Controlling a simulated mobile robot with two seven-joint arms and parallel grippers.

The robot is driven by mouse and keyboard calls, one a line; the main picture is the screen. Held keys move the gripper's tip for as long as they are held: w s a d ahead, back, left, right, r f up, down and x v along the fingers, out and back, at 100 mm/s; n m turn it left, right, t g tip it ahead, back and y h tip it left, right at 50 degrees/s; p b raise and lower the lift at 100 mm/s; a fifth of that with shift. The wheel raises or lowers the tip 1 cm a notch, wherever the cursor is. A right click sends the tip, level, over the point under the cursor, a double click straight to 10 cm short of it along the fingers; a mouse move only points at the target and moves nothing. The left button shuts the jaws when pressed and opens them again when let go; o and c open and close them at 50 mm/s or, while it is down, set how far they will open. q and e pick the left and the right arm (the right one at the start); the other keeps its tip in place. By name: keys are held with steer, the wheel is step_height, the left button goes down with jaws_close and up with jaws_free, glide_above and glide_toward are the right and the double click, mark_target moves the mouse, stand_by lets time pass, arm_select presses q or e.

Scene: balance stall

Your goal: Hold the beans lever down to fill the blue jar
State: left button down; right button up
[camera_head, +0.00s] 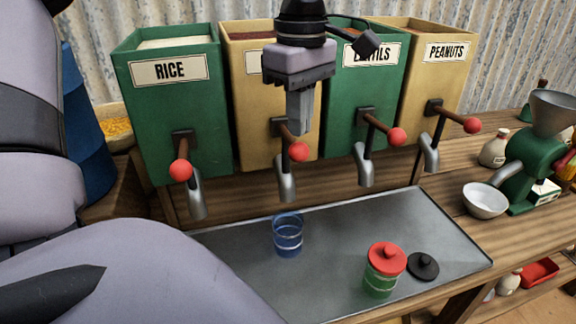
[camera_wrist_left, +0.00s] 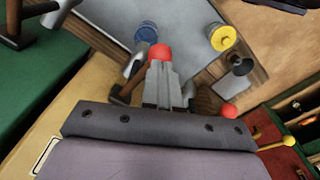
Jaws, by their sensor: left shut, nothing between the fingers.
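The blue jar (camera_head: 288,236) is clear, open and upright on the metal tray, below the second dispenser's spout (camera_head: 285,184). It looks empty, and no beans are seen falling. That tan dispenser (camera_head: 240,95) has its label mostly hidden by my left gripper. Its lever has a red knob (camera_head: 298,152) and sticks out at about the same slant as the others. My left gripper (camera_head: 299,131) is shut and empty, pointing down just above this knob. In the left wrist view, the red knob (camera_wrist_left: 160,52) shows right at the fingertips (camera_wrist_left: 161,66); I cannot tell whether they touch. The blue jar (camera_wrist_left: 147,32) shows beyond.
The rice (camera_head: 170,115), lentils (camera_head: 376,90) and peanuts (camera_head: 440,85) dispensers have similar red-knobbed levers. A red-lidded green jar (camera_head: 384,272) and a black lid (camera_head: 423,266) are on the tray (camera_head: 340,230). A white bowl (camera_head: 486,200) and green grinder (camera_head: 535,140) stand at right.

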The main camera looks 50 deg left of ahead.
mark_target(299, 143)
stand_by(0.5)
arm_select(q)
step_height(299, 143, down, 5)
steer(key=b, duration=0.4)
steer(key=shift+f, duration=0.2)
steer(key=shift+r, duration=0.15)
stand_by(3.2)
step_height(299, 143, up, 5)
steer(key=p, duration=0.4)
steer(key=shift+r+p, duration=0.2)
steer(key=shift+p, duration=0.15)
steer(key=shift+f, duration=0.15)
